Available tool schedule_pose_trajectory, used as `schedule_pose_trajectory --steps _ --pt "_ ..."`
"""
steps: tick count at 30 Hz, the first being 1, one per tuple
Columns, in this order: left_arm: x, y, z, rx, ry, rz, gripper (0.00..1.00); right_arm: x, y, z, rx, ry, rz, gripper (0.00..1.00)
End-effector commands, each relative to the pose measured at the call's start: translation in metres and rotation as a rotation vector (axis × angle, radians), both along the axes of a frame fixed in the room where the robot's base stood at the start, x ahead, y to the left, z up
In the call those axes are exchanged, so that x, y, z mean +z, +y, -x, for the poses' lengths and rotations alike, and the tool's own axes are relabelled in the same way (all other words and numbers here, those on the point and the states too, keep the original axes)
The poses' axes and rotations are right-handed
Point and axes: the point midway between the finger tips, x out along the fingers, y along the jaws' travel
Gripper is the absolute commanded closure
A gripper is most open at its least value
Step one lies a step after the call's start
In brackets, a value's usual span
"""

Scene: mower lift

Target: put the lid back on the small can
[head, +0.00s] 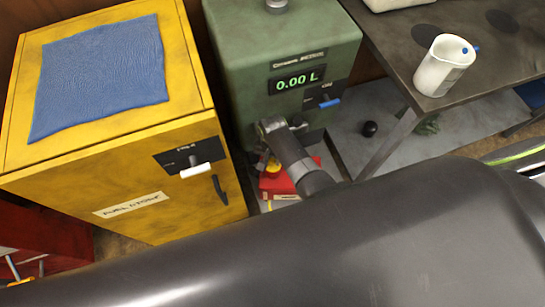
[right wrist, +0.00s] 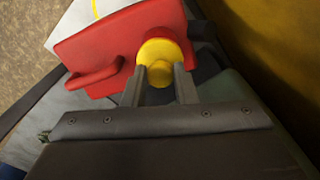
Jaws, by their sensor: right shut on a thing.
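The small red can (head: 284,184) stands low in front of the green dispenser, partly hidden by my arm. It also shows in the right wrist view (right wrist: 115,40), with a red handle on its left. The yellow lid (right wrist: 160,50) is at the can's top edge and shows small in the head view (head: 273,167). My right gripper (right wrist: 160,74) is shut on the lid's knob, one finger on each side. I cannot tell whether the lid is seated or just above the opening. My left gripper is not in view.
The green dispenser (head: 270,40) reads 0.00 L. A yellow cabinet (head: 105,165) with a blue cloth (head: 100,75) on top stands at left. A dark table (head: 400,45) at right holds a white jug (head: 440,68). My dark arm covers the lower part of the head view.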

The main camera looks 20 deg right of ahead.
Motion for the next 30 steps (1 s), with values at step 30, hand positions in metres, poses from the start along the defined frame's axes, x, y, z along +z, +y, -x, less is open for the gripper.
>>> schedule_pose_trajectory --steps 30 --pt "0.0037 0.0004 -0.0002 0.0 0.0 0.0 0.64 -0.0003 -0.0001 -0.0005 0.0 -0.001 0.001 0.6"
